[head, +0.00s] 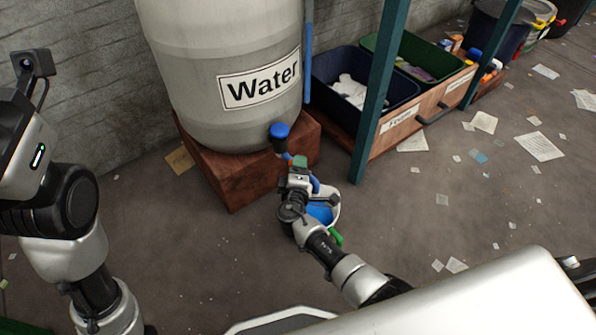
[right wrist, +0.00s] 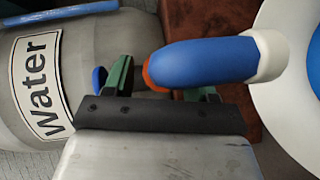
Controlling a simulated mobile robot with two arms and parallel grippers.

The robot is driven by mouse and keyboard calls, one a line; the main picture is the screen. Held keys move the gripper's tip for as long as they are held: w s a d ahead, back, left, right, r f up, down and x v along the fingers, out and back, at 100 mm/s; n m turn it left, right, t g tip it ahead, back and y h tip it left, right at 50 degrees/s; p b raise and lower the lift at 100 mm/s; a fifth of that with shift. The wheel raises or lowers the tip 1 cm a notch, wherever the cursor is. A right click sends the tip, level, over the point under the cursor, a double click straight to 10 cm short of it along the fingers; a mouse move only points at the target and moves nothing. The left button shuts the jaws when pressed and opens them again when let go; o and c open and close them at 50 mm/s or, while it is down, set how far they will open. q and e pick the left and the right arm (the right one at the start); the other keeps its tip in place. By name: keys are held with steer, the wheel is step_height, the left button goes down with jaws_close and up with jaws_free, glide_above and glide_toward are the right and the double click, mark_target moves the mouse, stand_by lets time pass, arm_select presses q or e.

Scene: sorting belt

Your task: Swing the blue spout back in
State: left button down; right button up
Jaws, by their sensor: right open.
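The blue spout (right wrist: 200,62) shows large in the right wrist view, with an orange ring at its left end and a white collar at its right. In the head view, a bit of blue (head: 315,184) shows just beside my right gripper (head: 299,164). That gripper is open, with green fingertips, low in front of the water barrel. In its wrist view the spout overlaps the right finger, while the left finger stands clear of it; I cannot tell whether they touch. My left arm is at the left of the head view, its fingers out of frame.
The grey barrel (head: 222,40) labelled Water stands on a wooden block (head: 232,180), with a blue knob (head: 279,131) in front. A white bucket (head: 333,195) with blue inside sits below my right gripper. A teal post (head: 381,90) and labelled bins stand to the right.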

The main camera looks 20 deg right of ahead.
steer(key=shift+c, duration=0.3)
jaws_close()
